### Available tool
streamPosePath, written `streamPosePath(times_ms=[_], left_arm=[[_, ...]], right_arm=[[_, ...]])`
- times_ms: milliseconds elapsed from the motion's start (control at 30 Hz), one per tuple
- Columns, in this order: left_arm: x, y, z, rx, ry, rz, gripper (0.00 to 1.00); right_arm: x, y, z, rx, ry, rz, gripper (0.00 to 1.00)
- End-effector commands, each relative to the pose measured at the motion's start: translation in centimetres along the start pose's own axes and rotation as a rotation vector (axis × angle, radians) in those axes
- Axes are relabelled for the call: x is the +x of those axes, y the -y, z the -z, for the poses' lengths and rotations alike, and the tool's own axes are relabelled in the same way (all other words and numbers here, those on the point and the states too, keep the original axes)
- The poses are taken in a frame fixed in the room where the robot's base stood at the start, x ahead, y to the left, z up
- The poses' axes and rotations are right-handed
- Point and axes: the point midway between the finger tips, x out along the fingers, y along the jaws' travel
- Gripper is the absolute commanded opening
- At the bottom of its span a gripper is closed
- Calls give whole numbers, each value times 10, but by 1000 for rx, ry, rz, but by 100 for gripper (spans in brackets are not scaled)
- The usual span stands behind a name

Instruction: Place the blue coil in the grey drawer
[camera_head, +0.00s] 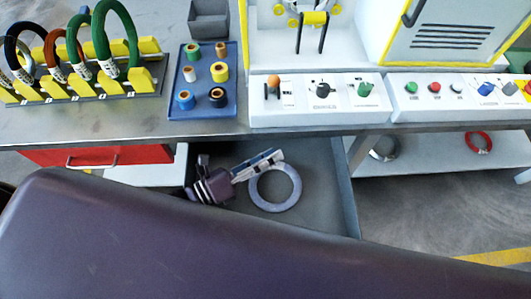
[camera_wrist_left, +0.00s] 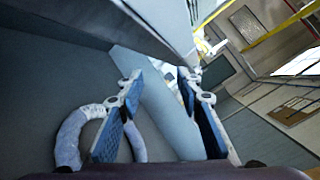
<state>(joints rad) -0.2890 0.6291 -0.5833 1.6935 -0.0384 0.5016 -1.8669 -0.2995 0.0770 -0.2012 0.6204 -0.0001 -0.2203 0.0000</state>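The blue coil (camera_head: 275,207), a pale blue-grey ring, lies inside the open grey drawer (camera_head: 347,190) below the bench. It also shows at the lower left in the left wrist view (camera_wrist_left: 69,142), partly hidden behind one finger. My left gripper (camera_head: 272,156) is over the drawer, its fingers at the coil's upper left edge. In the left wrist view its two blue-padded fingers (camera_wrist_left: 160,76) stand apart with nothing held between them. The coil is beside the left-hand finger; I cannot tell if they touch. My right gripper is not in view.
My dark arm covers the foreground. A red drawer (camera_head: 125,155) is left of the grey one. On the bench stand a coil rack (camera_head: 85,90), a blue tray of spools (camera_head: 203,105) and control boxes (camera_head: 315,100). A red coil (camera_head: 479,143) lies on the lower shelf at right.

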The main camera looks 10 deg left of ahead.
Motion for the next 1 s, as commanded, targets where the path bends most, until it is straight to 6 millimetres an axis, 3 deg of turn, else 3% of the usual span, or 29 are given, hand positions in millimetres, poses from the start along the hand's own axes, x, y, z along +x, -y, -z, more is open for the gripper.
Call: streamPosePath(times_ms=[333, 700, 1000], left_arm=[[-2, 12, -10, 1, -1, -1, 33], [-76, 8, -6, -1, -2, -4, 33], [-114, 9, -7, 0, 0, -1, 33]], right_arm=[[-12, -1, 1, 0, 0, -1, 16], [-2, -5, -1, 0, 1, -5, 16], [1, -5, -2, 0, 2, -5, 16]])
